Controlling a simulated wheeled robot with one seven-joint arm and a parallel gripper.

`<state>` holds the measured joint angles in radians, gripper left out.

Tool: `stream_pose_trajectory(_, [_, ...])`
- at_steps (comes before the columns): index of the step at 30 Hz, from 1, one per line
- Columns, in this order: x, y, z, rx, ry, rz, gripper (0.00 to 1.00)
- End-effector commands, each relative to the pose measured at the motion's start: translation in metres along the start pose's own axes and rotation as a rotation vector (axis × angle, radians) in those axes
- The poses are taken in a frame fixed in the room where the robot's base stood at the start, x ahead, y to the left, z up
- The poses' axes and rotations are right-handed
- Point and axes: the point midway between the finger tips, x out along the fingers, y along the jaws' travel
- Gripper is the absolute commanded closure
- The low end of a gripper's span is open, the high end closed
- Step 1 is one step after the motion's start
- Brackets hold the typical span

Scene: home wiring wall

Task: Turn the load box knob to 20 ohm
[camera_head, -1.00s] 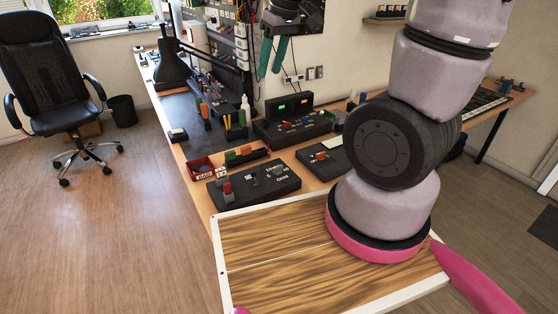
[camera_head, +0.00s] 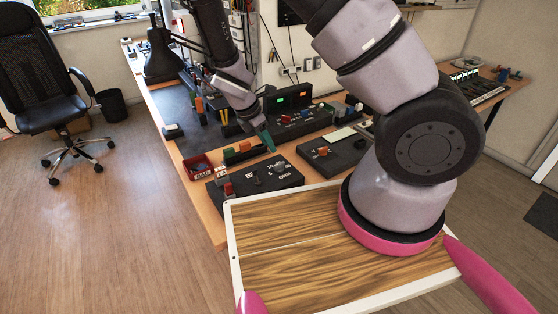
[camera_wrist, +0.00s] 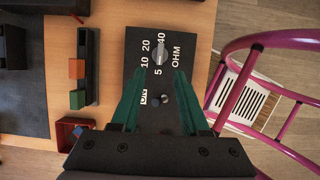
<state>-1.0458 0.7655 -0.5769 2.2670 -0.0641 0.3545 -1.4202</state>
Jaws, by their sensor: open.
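The load box (camera_head: 290,183) is a black box near the front edge of the bench. In the wrist view the box (camera_wrist: 197,58) shows white marks 5, 10, 20, 40 and OHM around a grey knob (camera_wrist: 159,58). The knob's exact pointer setting is too small to tell. My gripper (camera_wrist: 159,74) is open, its two green fingers pointing at the box on either side of the knob's lower area, with nothing between them. In the head view my gripper (camera_head: 267,143) hangs above the far side of the box, apparently short of the knob (camera_head: 279,167).
A red bin (camera_head: 197,167) and a rack with orange and green blocks (camera_head: 243,152) stand beside the box. A black unit with lit displays (camera_head: 290,115) lies behind, and another black box (camera_head: 340,155) to the right. Bare wooden floor is at left.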

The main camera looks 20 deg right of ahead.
Motion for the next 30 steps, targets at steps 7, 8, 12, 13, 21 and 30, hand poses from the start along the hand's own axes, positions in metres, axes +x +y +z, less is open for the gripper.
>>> stream_pose_trajectory(7, [0.044, -0.002, 0.001, 0.005, -0.001, -0.006, 0.55])
stream_pose_trajectory(8, [0.05, -0.002, 0.001, 0.005, -0.001, -0.006, 0.55])
stream_pose_trajectory(12, [0.075, -0.002, 0.001, 0.006, 0.0, -0.005, 0.55])
stream_pose_trajectory(13, [0.079, -0.002, 0.001, 0.006, 0.0, -0.005, 0.55])
stream_pose_trajectory(21, [0.1, -0.001, 0.0, 0.006, 0.002, -0.001, 0.55])
stream_pose_trajectory(30, [0.1, -0.001, 0.0, 0.006, 0.002, -0.001, 0.7])
